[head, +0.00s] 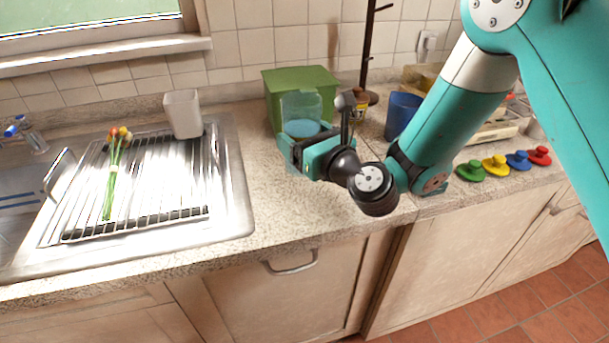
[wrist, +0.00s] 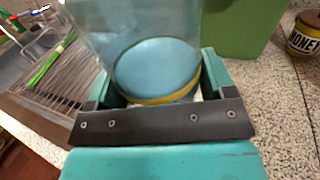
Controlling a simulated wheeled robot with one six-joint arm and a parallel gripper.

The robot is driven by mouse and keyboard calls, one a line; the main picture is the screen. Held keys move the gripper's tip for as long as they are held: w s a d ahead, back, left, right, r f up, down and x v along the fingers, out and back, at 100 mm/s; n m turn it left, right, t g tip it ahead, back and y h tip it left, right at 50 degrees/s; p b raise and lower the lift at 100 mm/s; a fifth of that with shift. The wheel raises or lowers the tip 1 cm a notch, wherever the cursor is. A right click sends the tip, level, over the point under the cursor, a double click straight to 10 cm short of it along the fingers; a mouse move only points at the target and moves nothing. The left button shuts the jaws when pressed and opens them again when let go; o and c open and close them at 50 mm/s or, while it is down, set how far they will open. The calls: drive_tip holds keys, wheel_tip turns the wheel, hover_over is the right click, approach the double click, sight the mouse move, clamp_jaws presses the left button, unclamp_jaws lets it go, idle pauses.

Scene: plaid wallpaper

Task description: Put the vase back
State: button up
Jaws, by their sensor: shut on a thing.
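My gripper (head: 301,149) is shut on a clear glass vase (head: 301,107) with blue inside, in front of a green box. In the wrist view the vase (wrist: 150,45) stands between the two teal fingers of my gripper (wrist: 157,88), with a round blue surface and a yellowish band low in it. A bunch of flowers (head: 112,178) with green stems lies on the metal drying rack (head: 168,187) at the left.
The green box (head: 322,80) is behind my gripper, with a honey jar (head: 358,106) and a dark stand (head: 369,40) to its right. A blue cup (head: 402,114) and colored knobbed pieces (head: 495,165) are farther right. A whitish cup (head: 183,113) stands behind the rack. Counter left of my gripper is clear.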

drive_tip(key=shift+f+b, duration=2.15)
drive_tip(key=shift+f, duration=0.4)
drive_tip(key=shift+r, duration=0.1)
drive_tip(key=o, duration=1.1)
